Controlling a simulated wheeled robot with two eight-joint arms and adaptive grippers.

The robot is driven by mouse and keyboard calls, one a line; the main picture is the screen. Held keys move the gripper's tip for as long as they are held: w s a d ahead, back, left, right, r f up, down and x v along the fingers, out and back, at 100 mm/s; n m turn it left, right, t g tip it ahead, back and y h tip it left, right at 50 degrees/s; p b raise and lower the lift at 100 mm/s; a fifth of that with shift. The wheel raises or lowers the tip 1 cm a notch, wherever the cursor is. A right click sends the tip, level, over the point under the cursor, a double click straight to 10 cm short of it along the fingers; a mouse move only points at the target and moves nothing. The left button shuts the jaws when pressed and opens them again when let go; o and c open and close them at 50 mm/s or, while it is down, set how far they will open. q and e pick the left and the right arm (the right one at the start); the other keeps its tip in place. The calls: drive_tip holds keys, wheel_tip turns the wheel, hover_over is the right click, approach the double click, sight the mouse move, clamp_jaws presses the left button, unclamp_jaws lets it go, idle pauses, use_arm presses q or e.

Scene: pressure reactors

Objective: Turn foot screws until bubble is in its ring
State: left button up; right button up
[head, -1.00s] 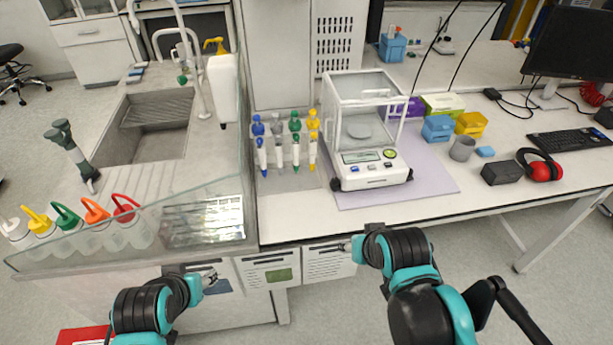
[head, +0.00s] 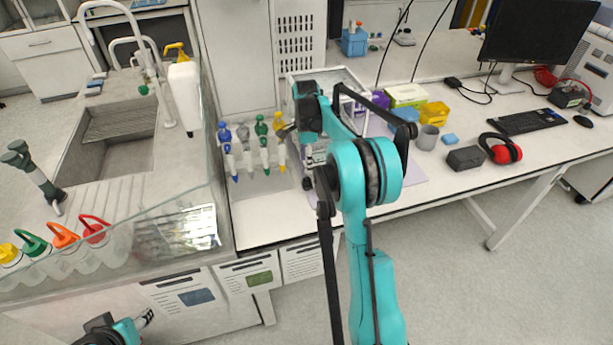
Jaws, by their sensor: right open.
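The white balance (head: 316,153) with its clear draft shield stands on a lilac mat (head: 412,172) on the bench. My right arm covers most of its front, display and right side. A dark foot screw (head: 308,183) shows at its front left corner; the front right one is hidden. I cannot make out the bubble or its ring. My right gripper (head: 285,131) is open and empty, at the balance's left side, close to the yellow-topped pipette in the picture. My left gripper (head: 146,318) is low at the bottom left, away from the balance; its jaw opening is unclear.
A rack of several coloured pipettes (head: 246,150) stands just left of the balance. A grey mug (head: 428,137), a black box (head: 466,158) and red ear defenders (head: 502,149) are to the right. A sink (head: 110,140) and wash bottles (head: 62,237) are left. The bench's front strip is clear.

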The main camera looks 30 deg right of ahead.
sight(307, 179)
drive_tip(key=shift+w+d+f, duration=0.1)
drive_tip(key=shift+d+f, duration=0.1)
drive_tip(key=shift+f, duration=0.3)
wheel_tip(307, 179, down, 7)
drive_tip(key=shift+f+b, duration=0.15)
drive_tip(key=shift+b, duration=1)
clamp_jaws()
